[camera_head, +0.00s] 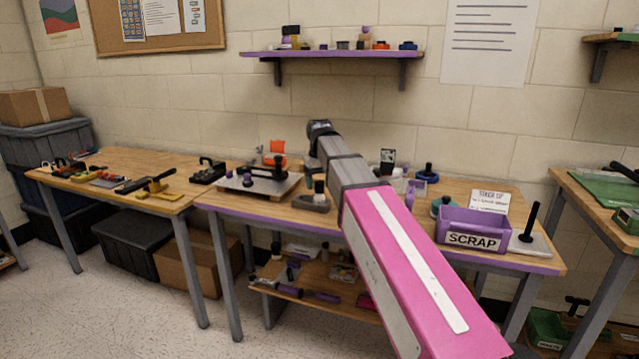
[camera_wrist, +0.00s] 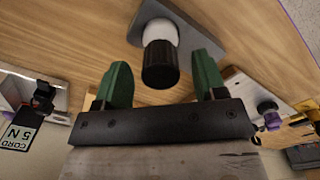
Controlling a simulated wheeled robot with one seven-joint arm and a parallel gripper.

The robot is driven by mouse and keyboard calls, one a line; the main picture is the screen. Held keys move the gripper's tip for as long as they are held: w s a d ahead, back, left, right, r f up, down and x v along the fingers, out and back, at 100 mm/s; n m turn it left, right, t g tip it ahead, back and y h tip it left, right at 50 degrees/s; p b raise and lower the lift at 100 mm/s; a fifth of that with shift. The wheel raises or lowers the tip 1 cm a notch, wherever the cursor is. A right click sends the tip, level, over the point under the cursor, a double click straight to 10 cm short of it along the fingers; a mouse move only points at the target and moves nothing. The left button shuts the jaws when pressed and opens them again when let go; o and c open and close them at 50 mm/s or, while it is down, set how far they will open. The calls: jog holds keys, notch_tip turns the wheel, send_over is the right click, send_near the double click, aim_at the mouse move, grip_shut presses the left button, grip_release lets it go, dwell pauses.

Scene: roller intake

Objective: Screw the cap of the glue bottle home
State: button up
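The glue bottle has a white body (camera_wrist: 160,32) and a black ribbed cap (camera_wrist: 160,66). It stands in a grey holder (camera_wrist: 183,18) on the wooden bench. In the wrist view my gripper (camera_wrist: 161,72) is open, its two green fingers on either side of the cap with a gap on both sides. Neither finger visibly touches it. The head view shows the bottle (camera_head: 319,193) in its grey holder (camera_head: 310,204), just left of my arm; my fingers cannot be made out there. Whether the cap is fully seated cannot be seen.
A metal plate with a black-handled fixture (camera_head: 258,187) stands left of the holder. Right of my arm are a purple SCRAP bin (camera_head: 474,229) and a black post on a plate (camera_head: 531,230). A wall shelf (camera_head: 330,54) hangs above. Bare bench lies in front of the holder.

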jog(key=n, duration=0.3)
jog(key=shift+n, duration=0.4)
jog(key=n, duration=0.8)
jog(key=shift+n, duration=0.3)
jog(key=n, duration=1.5)
grip_shut()
